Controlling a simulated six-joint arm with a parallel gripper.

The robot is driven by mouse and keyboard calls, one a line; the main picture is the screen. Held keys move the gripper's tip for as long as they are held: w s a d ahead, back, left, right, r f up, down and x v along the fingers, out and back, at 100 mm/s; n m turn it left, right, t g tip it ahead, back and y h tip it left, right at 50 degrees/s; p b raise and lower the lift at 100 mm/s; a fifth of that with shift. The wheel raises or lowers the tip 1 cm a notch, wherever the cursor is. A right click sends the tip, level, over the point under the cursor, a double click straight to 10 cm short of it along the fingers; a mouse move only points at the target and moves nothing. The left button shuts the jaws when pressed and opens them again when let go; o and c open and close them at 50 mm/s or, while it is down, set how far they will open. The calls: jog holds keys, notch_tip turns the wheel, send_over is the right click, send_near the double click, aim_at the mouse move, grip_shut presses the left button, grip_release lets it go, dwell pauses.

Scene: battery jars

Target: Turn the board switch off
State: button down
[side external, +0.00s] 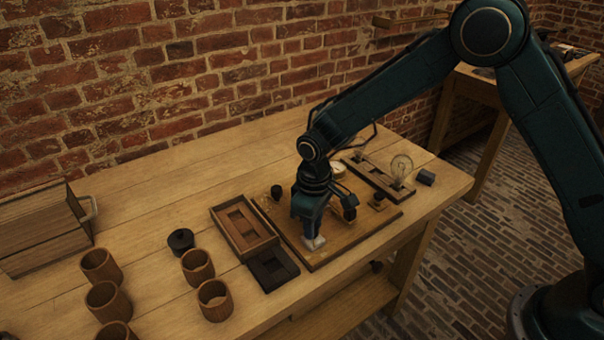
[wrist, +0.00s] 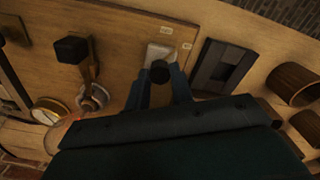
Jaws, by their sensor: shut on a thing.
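The board (side external: 345,243) is a flat wooden panel on the bench, and it also fills the upper middle of the wrist view (wrist: 120,25). A pale switch base (wrist: 160,51) sits on it beside two small labels, too small to read. The base also shows under my gripper in the side view (side external: 313,243). My gripper (side external: 313,234) points down at the board. In the wrist view my gripper (wrist: 163,82) is shut on the switch's dark knob (wrist: 160,70), which shows between the fingers. I cannot tell the switch's position.
A black-knobbed lever (wrist: 72,49) and a round dial (wrist: 48,110) stand nearby. A glass bulb (side external: 401,167) is to the right. A wooden tray (side external: 219,236) and a dark tray (side external: 275,284) lie to the left, with several wooden cups (side external: 215,300) beyond.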

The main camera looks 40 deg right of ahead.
jog(key=n, duration=0.6)
dwell(0.5)
jog(key=c, duration=1.2)
grip_release()
jog(key=shift+r, duration=0.15)
notch_tip(320, 180, up, 14)
jog(key=shift+f, duration=0.2)
jog(key=shift+r, duration=0.1)
